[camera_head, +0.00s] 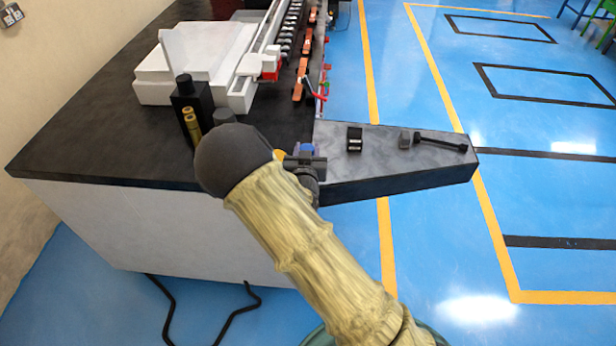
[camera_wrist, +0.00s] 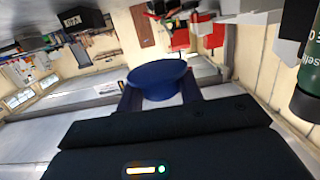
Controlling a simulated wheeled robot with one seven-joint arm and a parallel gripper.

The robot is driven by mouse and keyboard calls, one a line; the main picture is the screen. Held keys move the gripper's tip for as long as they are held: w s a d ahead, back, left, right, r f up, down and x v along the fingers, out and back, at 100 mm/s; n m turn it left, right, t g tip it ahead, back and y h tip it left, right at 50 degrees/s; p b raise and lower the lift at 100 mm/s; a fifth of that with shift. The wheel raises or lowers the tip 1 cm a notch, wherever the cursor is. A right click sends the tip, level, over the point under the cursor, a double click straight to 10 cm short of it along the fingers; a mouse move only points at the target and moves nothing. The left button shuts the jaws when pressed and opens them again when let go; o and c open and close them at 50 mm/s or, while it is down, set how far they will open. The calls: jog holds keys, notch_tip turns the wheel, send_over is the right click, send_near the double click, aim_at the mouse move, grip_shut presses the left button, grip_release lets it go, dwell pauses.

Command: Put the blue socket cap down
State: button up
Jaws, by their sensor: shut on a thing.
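The blue socket cap (camera_wrist: 158,78) is a round, dark blue, flared piece. In the wrist view it sits between the two dark fingers of my gripper (camera_wrist: 160,93), which is shut on it. In the head view my gripper (camera_head: 306,160) is at the left end of the grey side shelf (camera_head: 385,166), near the dark worktop's corner. Only a small blue-violet patch of the cap (camera_head: 306,148) shows there, and my arm hides part of the area. I cannot tell whether the cap touches the shelf.
A black holder with brass cylinders (camera_head: 192,105) and a white machine (camera_head: 205,60) stand on the worktop (camera_head: 95,130). The shelf between block and gripper looks clear.

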jog(key=shift+s+d, duration=0.15)
jog(key=shift+s, duration=0.1)
jog(key=shift+s+d+f, duration=0.1)
jog(key=shift+d, duration=0.25)
jog(key=shift+w+d+f+p, duration=0.15)
jog(key=shift+d+f+p, duration=0.15)
jog(key=shift+f, duration=0.3)
jog(key=shift+w+d+f+p, duration=0.15)
jog(key=shift+d+f, duration=0.15)
jog(key=shift+f, duration=0.3)
jog(key=shift+s+a+f+p, duration=0.1)
jog(key=shift+a+f+p, duration=0.1)
jog(key=shift+f, duration=0.4)
jog(key=shift+a+f+p, duration=0.1)
jog(key=shift+a+f, duration=0.05)
jog(key=shift+f, duration=0.4)
jog(key=shift+a+f, duration=0.15)
jog(key=shift+f, duration=0.25)
